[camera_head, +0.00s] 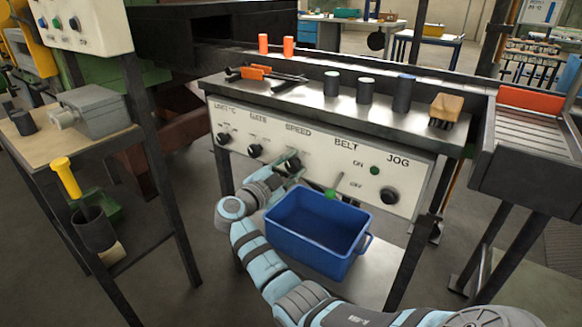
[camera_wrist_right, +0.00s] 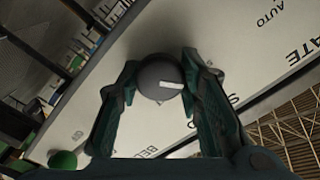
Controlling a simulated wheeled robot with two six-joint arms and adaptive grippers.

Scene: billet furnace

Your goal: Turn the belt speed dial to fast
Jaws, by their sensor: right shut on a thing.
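The belt speed dial (camera_wrist_right: 160,78) is a dark round knob with a white pointer mark, under the SPEED label on the white control panel (camera_head: 325,178). In the head view the dial (camera_head: 291,160) is partly covered by my right gripper (camera_head: 294,172). In the right wrist view my right gripper (camera_wrist_right: 158,85) has one finger on each side of the dial and is shut on it. The printing around the dial is mostly hidden, so I cannot tell which setting the pointer is at. My left gripper is not in view.
A blue bin (camera_head: 315,232) stands below the panel, close to my right arm. A green-tipped belt lever (camera_head: 333,190) and a JOG knob (camera_head: 389,195) are right of the dial. Dark cylinders and a brush (camera_head: 446,108) stand on the ledge above.

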